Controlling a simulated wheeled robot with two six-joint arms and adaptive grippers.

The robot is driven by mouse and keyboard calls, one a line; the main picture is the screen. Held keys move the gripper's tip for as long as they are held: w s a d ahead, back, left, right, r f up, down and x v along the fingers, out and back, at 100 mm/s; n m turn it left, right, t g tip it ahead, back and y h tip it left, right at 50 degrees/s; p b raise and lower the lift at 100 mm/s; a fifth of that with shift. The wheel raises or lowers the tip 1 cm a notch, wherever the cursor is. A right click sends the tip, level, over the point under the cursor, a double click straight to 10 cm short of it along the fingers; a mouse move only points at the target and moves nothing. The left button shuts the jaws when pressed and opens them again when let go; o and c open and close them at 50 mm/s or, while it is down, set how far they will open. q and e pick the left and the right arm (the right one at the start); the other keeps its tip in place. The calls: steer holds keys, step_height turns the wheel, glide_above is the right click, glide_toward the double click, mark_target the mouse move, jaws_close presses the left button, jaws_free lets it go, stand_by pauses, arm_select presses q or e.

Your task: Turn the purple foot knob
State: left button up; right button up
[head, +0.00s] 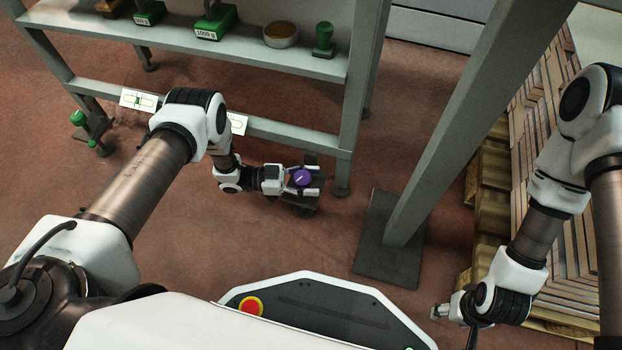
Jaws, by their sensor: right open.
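The grey rack (200,48) holds green weights (215,22), a bowl (281,35) and a green knobbed piece (323,40). A green foot knob (78,118) is at the left leg. A grey post (440,150) and a wooden pallet (487,165) stand right. Red floor between is clear.

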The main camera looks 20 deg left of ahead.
arm_select(q)
steer(key=v, duration=1.2)
steer(key=shift+s, duration=0.1)
